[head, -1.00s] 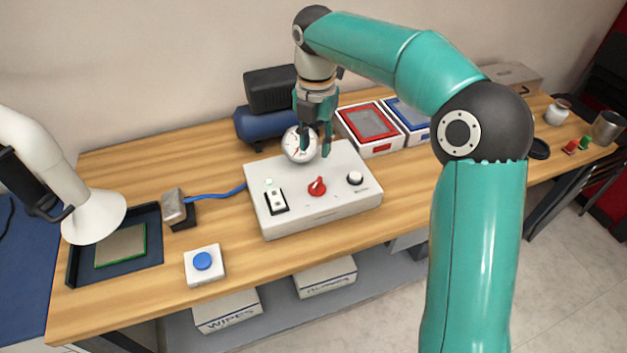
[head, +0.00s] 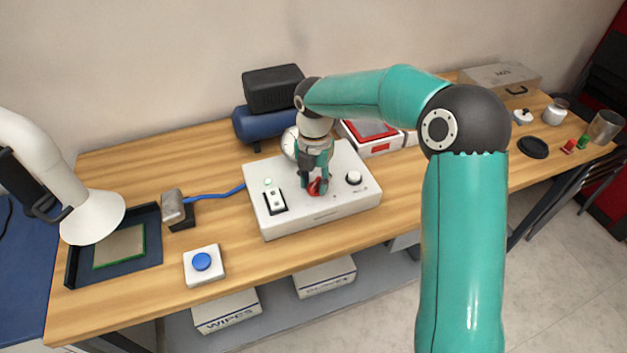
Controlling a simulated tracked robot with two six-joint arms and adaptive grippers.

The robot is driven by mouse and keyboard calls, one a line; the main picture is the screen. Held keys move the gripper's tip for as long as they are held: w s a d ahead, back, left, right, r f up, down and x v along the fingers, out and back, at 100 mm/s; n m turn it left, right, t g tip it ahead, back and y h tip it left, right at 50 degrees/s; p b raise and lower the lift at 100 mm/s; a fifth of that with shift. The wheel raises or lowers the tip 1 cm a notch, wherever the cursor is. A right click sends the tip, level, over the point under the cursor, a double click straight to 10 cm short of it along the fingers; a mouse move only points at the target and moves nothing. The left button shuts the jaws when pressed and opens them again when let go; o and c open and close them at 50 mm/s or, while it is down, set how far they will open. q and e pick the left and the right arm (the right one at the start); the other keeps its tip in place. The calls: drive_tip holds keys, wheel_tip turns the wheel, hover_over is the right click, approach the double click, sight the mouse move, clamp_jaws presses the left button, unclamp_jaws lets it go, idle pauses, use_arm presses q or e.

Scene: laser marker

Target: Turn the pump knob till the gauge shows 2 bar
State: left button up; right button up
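A white control box (head: 335,208) stands on the wooden table. It carries a rocker switch (head: 275,199) at left, a red knob (head: 318,189) in the middle and a white knob (head: 354,178) at right. A round gauge (head: 289,143) stands at the box's back edge, partly hidden behind my arm; its reading cannot be made out. My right gripper (head: 316,187) points down at the red knob, with its fingers around it. Whether the fingers press on the knob is too small to tell. My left gripper is not in view.
A blue tank with a black motor (head: 272,90) stands behind the box. A red-framed tray box (head: 370,133) is behind right. A blue button (head: 202,261), a dark tray with a green-edged plate (head: 120,247) and a white nozzle (head: 95,215) are at left.

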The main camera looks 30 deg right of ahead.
clamp_jaws()
drive_tip(key=shift+a, duration=0.15)
